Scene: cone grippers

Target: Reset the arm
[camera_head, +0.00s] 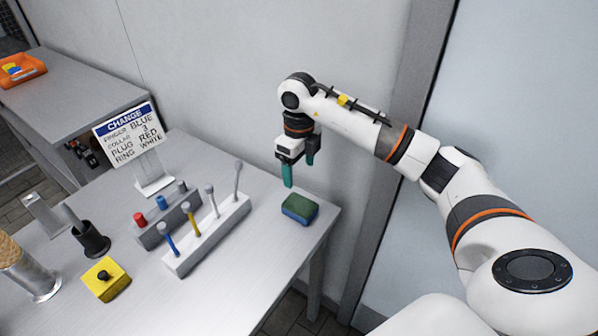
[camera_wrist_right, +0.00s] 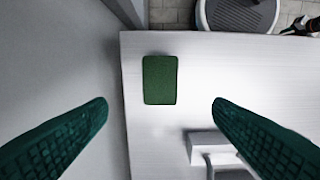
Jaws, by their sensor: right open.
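My right arm reaches in from the right in the head view. My right gripper (camera_head: 299,172) has two green fingers that point down, and it is open and empty. It is above the table's back right part, close to the wall. The right wrist view shows both green fingers (camera_wrist_right: 160,112) wide apart with nothing between them. A green and blue sponge-like block (camera_head: 299,208) lies on the table below the gripper. In the right wrist view its green top (camera_wrist_right: 160,80) shows beyond the fingertips, apart from them. My left gripper is not in view.
A white rack (camera_head: 208,236) holds several upright rods. A grey block with coloured plugs (camera_head: 158,219), a sign (camera_head: 128,132), a yellow block (camera_head: 106,279), a black cup (camera_head: 92,240) and a metal cylinder (camera_head: 36,280) stand leftward. The front right table (camera_head: 230,295) is clear.

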